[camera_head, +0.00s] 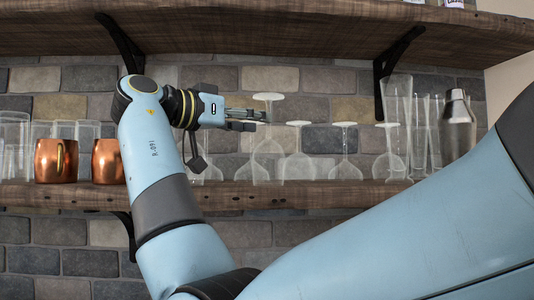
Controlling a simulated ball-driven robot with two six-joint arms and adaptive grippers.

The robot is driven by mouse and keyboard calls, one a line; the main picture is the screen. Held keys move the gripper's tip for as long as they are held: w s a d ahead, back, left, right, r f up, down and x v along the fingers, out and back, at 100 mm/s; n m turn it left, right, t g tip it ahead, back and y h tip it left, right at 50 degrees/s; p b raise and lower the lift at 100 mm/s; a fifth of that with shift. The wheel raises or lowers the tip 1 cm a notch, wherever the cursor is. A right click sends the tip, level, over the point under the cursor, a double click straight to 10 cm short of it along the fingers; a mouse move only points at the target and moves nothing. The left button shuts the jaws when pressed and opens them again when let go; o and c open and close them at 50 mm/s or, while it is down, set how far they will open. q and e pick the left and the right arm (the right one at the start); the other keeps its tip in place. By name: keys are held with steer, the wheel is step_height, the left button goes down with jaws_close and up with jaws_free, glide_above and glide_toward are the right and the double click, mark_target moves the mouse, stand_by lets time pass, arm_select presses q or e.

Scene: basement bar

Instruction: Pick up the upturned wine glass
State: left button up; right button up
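Several clear upturned wine glasses stand bowl-down along the lower wooden shelf, feet up. One upturned wine glass (266,166) has its foot higher than the feet of the others to its right, such as this one (345,166). My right gripper (262,118) reaches in from the left at stem height, just below that higher foot. Its fingertips overlap the stem in the picture. I cannot tell whether the fingers are closed on the stem or only beside it. The bowl's rim appears at shelf level; contact is unclear. My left gripper is out of view.
Copper mugs (56,160) and clear tumblers stand on the lower shelf (330,194) at left. Tall glasses (397,105) and a metal shaker (458,126) stand at right. The upper shelf (260,30) and its brackets (392,62) lie above; a stone wall is behind.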

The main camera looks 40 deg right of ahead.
mark_target(268, 138)
steer(key=d+p, duration=0.1)
steer(key=d, duration=0.3)
steer(key=shift+s+f+p, duration=0.15)
steer(key=shift+s+p, duration=0.05)
steer(key=shift+p, duration=0.15)
steer(key=shift+d, duration=0.15)
steer(key=shift+a+f, duration=0.1)
steer(key=shift+a, duration=0.1)
steer(key=shift+d, duration=0.1)
jaws_close()
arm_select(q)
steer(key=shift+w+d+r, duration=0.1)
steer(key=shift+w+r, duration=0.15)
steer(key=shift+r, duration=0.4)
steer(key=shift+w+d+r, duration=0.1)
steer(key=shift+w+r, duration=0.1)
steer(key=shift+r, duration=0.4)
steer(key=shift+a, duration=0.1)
